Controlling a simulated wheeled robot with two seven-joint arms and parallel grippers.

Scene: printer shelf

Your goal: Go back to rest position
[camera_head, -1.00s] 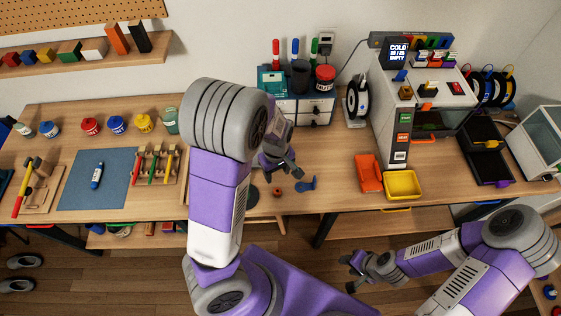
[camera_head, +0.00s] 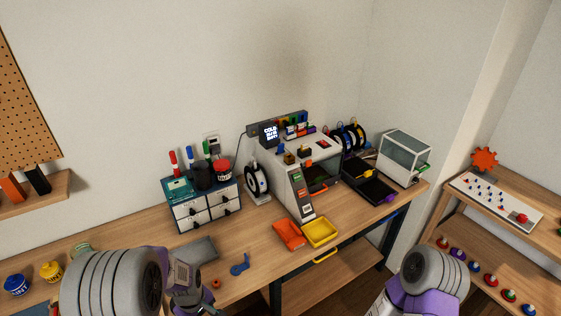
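My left arm comes in at the lower left, over the front of the workbench. Its gripper (camera_head: 190,303) is at the bottom edge, partly cut off, and I cannot tell whether it is open or shut. A blue part (camera_head: 240,264) and a small orange ring (camera_head: 215,283) lie on the bench to its right, apart from it. My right arm shows only as a grey and purple joint at the bottom right. My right gripper is out of view.
The printer (camera_head: 297,170) stands on the workbench (camera_head: 270,236), with orange (camera_head: 289,235) and yellow (camera_head: 321,232) bins before it. A drawer unit (camera_head: 204,205) is at its left. A separate shelf (camera_head: 440,212) with several knobs stands at the right.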

